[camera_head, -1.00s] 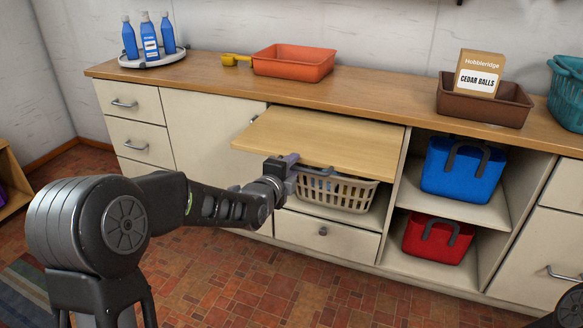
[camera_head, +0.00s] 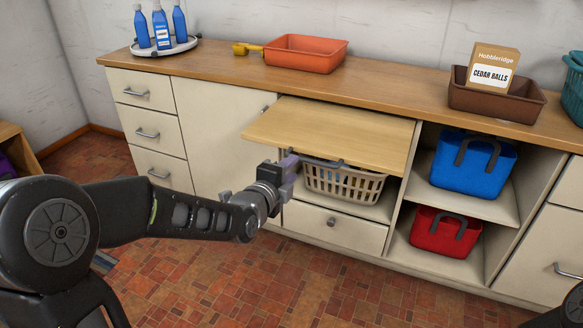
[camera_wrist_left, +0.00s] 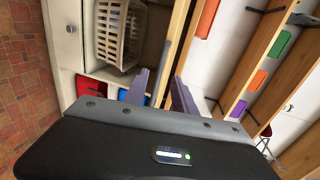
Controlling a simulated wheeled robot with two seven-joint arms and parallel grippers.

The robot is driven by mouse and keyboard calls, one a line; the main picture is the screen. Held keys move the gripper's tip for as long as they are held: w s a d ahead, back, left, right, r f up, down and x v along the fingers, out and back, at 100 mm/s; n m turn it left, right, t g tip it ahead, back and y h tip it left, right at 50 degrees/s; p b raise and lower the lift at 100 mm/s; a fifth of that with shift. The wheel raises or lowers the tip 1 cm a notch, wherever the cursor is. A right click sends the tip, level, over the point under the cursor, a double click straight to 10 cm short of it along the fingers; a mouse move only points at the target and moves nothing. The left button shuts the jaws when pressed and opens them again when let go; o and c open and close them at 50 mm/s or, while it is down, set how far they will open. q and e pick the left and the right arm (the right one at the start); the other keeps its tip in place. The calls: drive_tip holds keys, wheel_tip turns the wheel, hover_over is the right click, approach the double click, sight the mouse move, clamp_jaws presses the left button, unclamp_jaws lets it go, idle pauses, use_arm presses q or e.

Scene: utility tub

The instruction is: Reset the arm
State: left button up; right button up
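My left arm reaches in from the left in the head view. Its gripper (camera_head: 290,168) is near the front edge of the pulled-out wooden board (camera_head: 335,130), in front of the laundry basket's left end. I cannot tell from these views how wide the gap to the board is. My right gripper is out of view; only a dark part of my right arm shows at the lower right corner.
A beige basket (camera_head: 345,185) stands under the board. A blue tub (camera_head: 470,167) and a red tub (camera_head: 440,234) sit in open shelves. The counter (camera_head: 390,77) holds an orange tray (camera_head: 305,55), a brown bin (camera_head: 497,102) and blue bottles. The tiled floor in front is clear.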

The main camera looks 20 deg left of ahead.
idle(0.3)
use_arm(q)
drive_tip(key=s+d+f+n+g+h, duration=0.1)
drive_tip(key=s+d+f+n+g, duration=0.25)
drive_tip(key=f+n, duration=0.55)
drive_tip(key=s+d+f+n+g, duration=0.3)
drive_tip(key=s+d+f+n, duration=0.25)
drive_tip(key=f, duration=0.75)
drive_tip(key=s+d+f+n+g+h, duration=0.1)
drive_tip(key=s+d+f+n+g, duration=0.25)
drive_tip(key=s+f, duration=0.8)
drive_tip(key=s+d+f+n+g+h, duration=0.1)
drive_tip(key=s+d+f+n+g, duration=0.3)
drive_tip(key=s+f, duration=0.8)
wheel_tip(320, 180, up, 25)
drive_tip(key=s+m+p, duration=0.1)
drive_tip(key=p, duration=2.1)
drive_tip(key=shift+s+r+g, duration=0.15)
drive_tip(key=shift+s+g, duration=0.25)
drive_tip(key=shift+d, duration=0.1)
